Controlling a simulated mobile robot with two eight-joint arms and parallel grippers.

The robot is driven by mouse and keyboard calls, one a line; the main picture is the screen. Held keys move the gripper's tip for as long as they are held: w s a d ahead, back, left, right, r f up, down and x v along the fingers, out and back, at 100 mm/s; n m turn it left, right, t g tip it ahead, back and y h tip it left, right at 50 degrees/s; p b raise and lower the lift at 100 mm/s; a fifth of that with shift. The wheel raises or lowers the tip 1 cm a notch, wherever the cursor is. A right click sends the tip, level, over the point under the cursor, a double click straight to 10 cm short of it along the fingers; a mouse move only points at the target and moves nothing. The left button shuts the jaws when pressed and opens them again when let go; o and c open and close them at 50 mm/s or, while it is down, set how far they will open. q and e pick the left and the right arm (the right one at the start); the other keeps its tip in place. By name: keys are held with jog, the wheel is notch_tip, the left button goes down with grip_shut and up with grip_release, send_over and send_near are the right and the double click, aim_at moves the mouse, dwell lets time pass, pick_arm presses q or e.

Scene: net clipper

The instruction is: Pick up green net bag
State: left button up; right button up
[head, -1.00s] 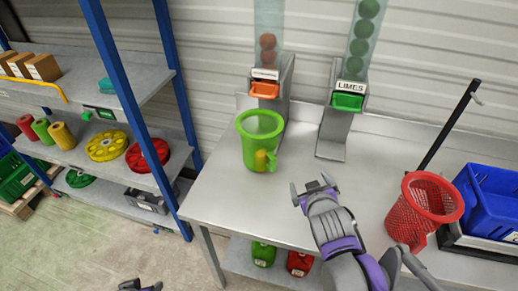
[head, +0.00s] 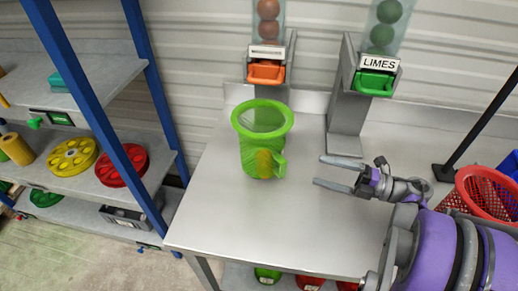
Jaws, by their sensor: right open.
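The green net bag (head: 250,152) stands upright on the left part of the metal table, held open by a round green rim, with something yellow-orange showing low inside it. My right gripper (head: 326,172) is open and empty above the table, to the right of the bag. Its two fingers point left toward the bag, with a clear gap between them and the bag. My left gripper is not in view.
Two dispensers stand behind, one with an orange tray (head: 267,73) and one labelled LIMES with a green tray (head: 375,84). A red net basket (head: 482,196) and a blue crate (head: 510,165) are at the right. A blue-post shelf (head: 118,95) is at the left. The table front is clear.

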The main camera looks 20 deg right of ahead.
aim_at(285, 168)
jog(key=shift+s+a+f, duration=0.1)
jog(key=shift+s+f, duration=0.1)
jog(key=shift+f, duration=0.15)
jog(key=shift+g, duration=0.3)
jog(key=x, duration=0.4)
jog(key=shift+w+a+r, duration=0.1)
jog(key=shift+a, duration=0.3)
jog(key=x, duration=0.5)
jog(key=shift+w+a, duration=0.2)
jog(key=shift+w, duration=0.1)
jog(key=c, duration=1.3)
